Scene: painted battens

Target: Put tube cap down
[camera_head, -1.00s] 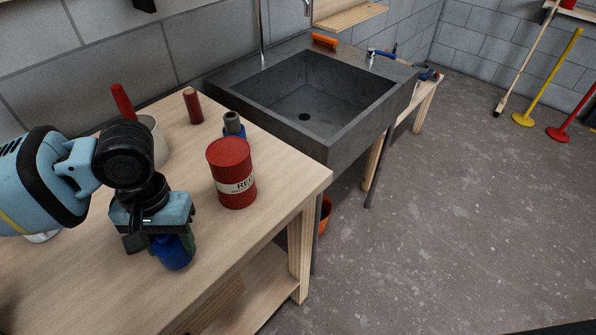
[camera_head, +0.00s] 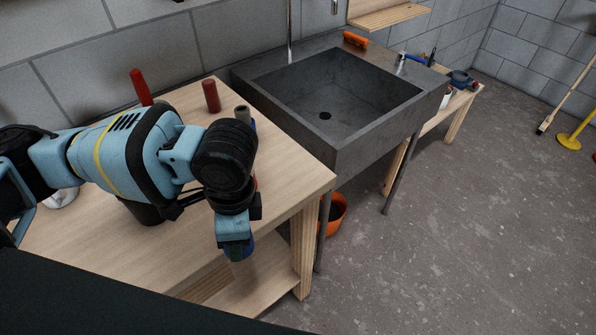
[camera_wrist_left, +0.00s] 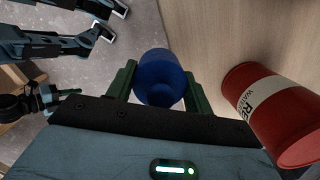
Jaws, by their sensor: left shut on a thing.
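My left gripper (camera_wrist_left: 160,88) is shut on the blue tube cap (camera_wrist_left: 160,72), with one green finger on each side of it. In the head view the same gripper (camera_head: 238,248) points down near the front edge of the workbench (camera_head: 285,160), and it hides most of the cap. I cannot tell the cap's height over the bench. A dark gripper part with a green tip, seemingly my right gripper (camera_wrist_left: 72,93), shows at the left of the left wrist view; its opening is unclear.
A red tin (camera_wrist_left: 275,110) with a white label stands on the bench close beside my left gripper; my arm hides most of it in the head view. The stone sink (camera_head: 330,105) adjoins the bench.

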